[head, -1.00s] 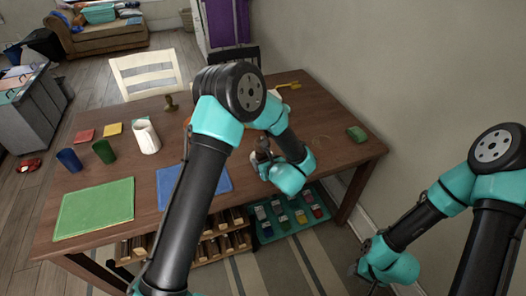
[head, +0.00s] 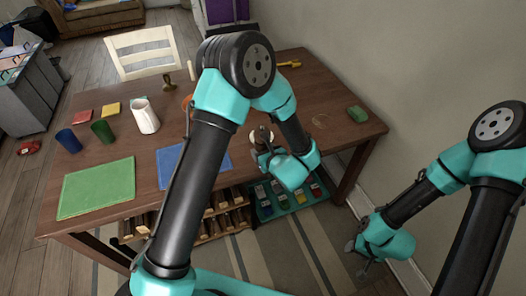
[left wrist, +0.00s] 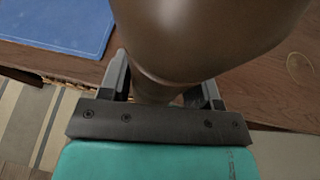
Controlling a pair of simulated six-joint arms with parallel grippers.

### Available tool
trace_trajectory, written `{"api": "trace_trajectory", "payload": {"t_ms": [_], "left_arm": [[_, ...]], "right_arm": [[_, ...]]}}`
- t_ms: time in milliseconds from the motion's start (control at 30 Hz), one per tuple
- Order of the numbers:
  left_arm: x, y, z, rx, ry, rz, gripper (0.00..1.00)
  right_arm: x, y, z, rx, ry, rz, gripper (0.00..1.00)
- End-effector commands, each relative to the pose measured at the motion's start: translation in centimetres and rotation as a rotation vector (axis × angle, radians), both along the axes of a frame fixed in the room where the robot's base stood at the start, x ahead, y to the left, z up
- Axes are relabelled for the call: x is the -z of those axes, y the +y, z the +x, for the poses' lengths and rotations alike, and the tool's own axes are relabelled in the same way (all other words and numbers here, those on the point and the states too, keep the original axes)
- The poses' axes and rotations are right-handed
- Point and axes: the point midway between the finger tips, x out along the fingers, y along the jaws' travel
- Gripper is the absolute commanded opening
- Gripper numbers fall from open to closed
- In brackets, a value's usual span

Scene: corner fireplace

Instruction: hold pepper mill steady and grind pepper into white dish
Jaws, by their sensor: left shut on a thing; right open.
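My left gripper (head: 262,148) is shut on a brown, rounded thing, which I take to be the pepper mill (head: 261,134), near the table's front right part. In the left wrist view the smooth brown mill (left wrist: 200,40) fills the upper middle, between the two fingers (left wrist: 165,90). Whether its base touches the table cannot be told. The white dish is not seen; my left arm hides part of the table. My right gripper (head: 363,258) is open and empty, low beside the table's right side.
The wooden table (head: 330,90) carries a white pitcher (head: 145,117), blue (head: 69,141) and green (head: 103,132) cups, green (head: 96,188) and blue (head: 178,166) mats, and a green block (head: 357,114). A white chair (head: 142,52) stands behind. The table's right part is mostly clear.

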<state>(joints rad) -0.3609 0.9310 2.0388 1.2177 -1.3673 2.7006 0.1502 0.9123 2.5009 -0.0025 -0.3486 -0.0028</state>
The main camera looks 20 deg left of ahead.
Motion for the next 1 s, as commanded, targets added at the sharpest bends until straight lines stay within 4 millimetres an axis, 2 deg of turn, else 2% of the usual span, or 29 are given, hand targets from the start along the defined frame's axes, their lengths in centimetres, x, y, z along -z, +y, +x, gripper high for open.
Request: {"api": "trace_trajectory", "payload": {"t_ms": [167,500,867,1000], "left_arm": [[-0.8,0.6,0.6,0.034,-0.003,-0.007,0.23],[-4.1,2.8,2.7,0.212,-0.005,-0.026,0.23],[-6.6,4.4,4.2,0.347,-0.007,-0.016,0.23],[-6.9,5.1,5.8,0.375,-0.007,-0.003,0.23]], "right_arm": [[0.0,0.0,0.0,0.000,0.000,0.000,0.43],[0.0,0.0,0.0,0.000,0.000,0.000,0.43],[0.0,0.0,0.0,0.000,0.000,0.000,0.43],[0.0,0.0,0.0,0.000,0.000,0.000,0.43]]}}
